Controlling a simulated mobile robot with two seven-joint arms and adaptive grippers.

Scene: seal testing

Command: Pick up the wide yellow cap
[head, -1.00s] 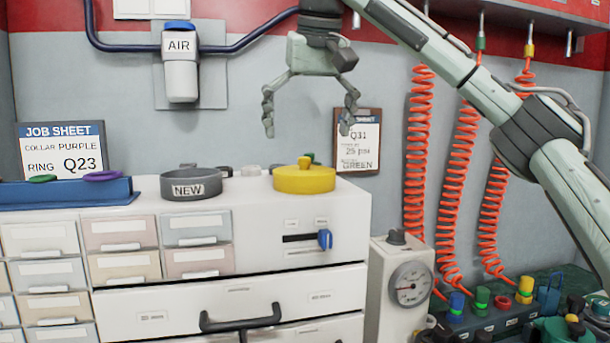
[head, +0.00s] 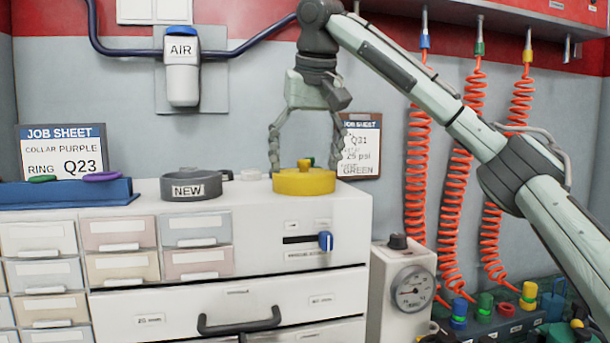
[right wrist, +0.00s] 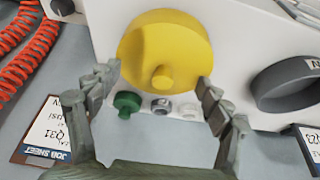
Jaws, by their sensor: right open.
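In the right wrist view, the cap (right wrist: 164,52) lies ahead of and between the two open fingertips (right wrist: 158,82). I cannot tell whether a finger touches it. My left gripper is not in view.
A grey dish marked NEW (head: 190,184) stands left of the cap. A small green part (right wrist: 127,101) and small grey fittings (right wrist: 161,106) sit close behind the cap. A blue tray (head: 68,192) is at the left. A clipboard (head: 359,147) hangs at the right.

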